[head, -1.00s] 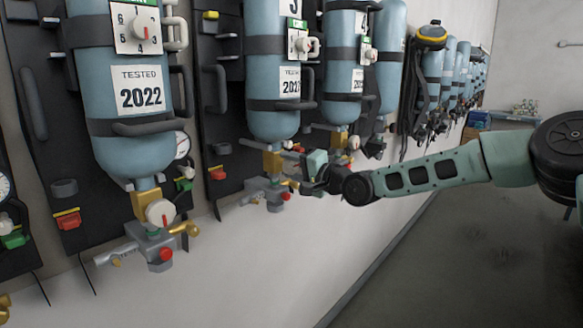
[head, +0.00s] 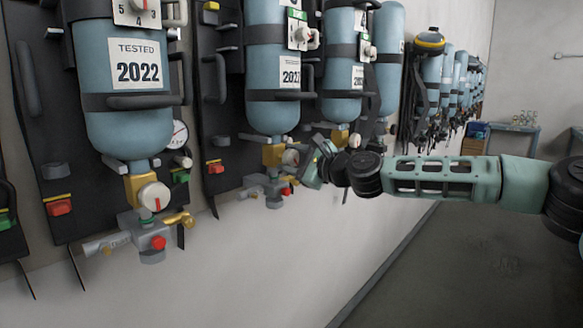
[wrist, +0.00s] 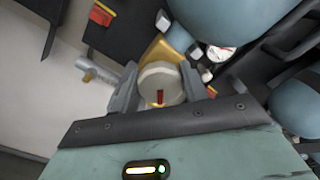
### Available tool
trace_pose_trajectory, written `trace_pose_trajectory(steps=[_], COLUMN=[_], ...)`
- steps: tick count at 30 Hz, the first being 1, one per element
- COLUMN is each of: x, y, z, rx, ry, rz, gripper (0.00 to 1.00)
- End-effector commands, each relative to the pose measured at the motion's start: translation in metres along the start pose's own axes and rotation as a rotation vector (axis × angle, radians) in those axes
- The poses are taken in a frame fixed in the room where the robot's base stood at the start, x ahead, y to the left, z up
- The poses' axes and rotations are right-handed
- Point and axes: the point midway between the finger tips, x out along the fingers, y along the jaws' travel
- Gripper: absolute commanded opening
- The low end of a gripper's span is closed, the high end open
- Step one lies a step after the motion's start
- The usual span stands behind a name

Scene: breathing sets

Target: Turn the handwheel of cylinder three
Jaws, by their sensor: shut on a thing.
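Cylinder three (head: 272,112) is the second blue cylinder from the left in the head view, with a 2022-style test label and a brass valve (head: 272,154) below it. Its handwheel (head: 291,157) is a round white knob, partly hidden by my gripper in the head view. In the wrist view the handwheel (wrist: 160,78) shows a red mark on its face, at the side nearest the palm. My gripper (wrist: 158,88) is shut on the handwheel, one finger on each side of it. In the head view my gripper (head: 308,165) is tilted.
The nearest cylinder (head: 125,115) has its own white handwheel (head: 154,197) with a red mark. More cylinders (head: 343,100) hang along the wall to the right, close beside my gripper. The floor (head: 440,270) is clear at lower right.

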Motion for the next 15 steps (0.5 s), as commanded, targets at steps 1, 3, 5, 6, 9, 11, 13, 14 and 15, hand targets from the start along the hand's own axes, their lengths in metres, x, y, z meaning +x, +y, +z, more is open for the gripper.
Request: trace_pose_trajectory(steps=[1, 3, 5, 6, 9, 11, 13, 14, 15], x=[0.0, 0.0001, 0.0001, 0.0001, 0.0001, 0.0001, 0.0001, 0.0001, 0.0001], y=[0.0032, 0.003, 0.0025, 0.0023, 0.002, 0.0017, 0.0015, 0.0015, 0.0013], z=[-0.0021, -0.0023, -0.002, -0.0019, -0.002, -0.0017, -0.0017, -0.0018, -0.0018], rx=[0.049, 0.115, 0.172, 0.209, 0.298, 0.348, 0.401, 0.423, 0.45], ry=[-0.001, -0.001, -0.001, -0.001, 0.0, -0.001, 0.0, 0.0, 0.0], rz=[0.001, 0.002, 0.002, 0.003, 0.003, 0.003, 0.003, 0.004, 0.004], gripper=[0.21, 0.21, 0.21, 0.21, 0.21, 0.21, 0.21, 0.21, 0.21])
